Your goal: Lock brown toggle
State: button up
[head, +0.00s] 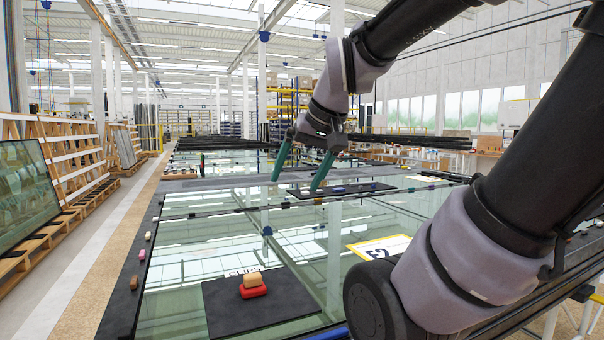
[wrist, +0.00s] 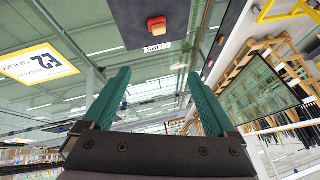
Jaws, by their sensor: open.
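A small brown toggle (head: 134,282) sits on the dark left rail (head: 122,305) of the near glazed frame, in the head view.
A black mat (head: 222,318) marked CLIPS holds a tan block (head: 252,279) on a red block (head: 254,291). A farther dark mat (head: 376,188) near my gripper holds small pieces. A yellow-edged E2 sign (head: 380,247) lies right. The glass between is mostly clear.

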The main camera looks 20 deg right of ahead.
aim_at(134, 281)
jog(key=k+j+z, duration=0.3)
jog(key=k+j, duration=0.55)
jog(key=j+z, duration=0.1)
jog(key=j, duration=0.3)
jog(key=k+j+z, duration=0.1)
jog(key=j, duration=0.25)
jog(key=k+j+z, duration=0.15)
jog(key=j, duration=0.25)
jog(key=j+z, duration=0.1)
jog(key=j, duration=0.25)
jog(key=k+j+z, duration=0.1)
jog(key=j, duration=0.25)
jog(key=i+j+z, duration=0.25)
jog(key=j, duration=0.55)
jog(key=j+z, duration=0.25)
jog(key=j, duration=0.55)
jog(key=i+j, duration=0.15)
jog(key=j, duration=0.25)
jog(key=i+j+z, duration=0.1)
jog(key=j, duration=0.25)
jog(key=i+j, duration=0.15)
jog(key=j, duration=0.25)
jog(key=i+j+u, duration=0.2)
jog(key=i+j, duration=0.25)
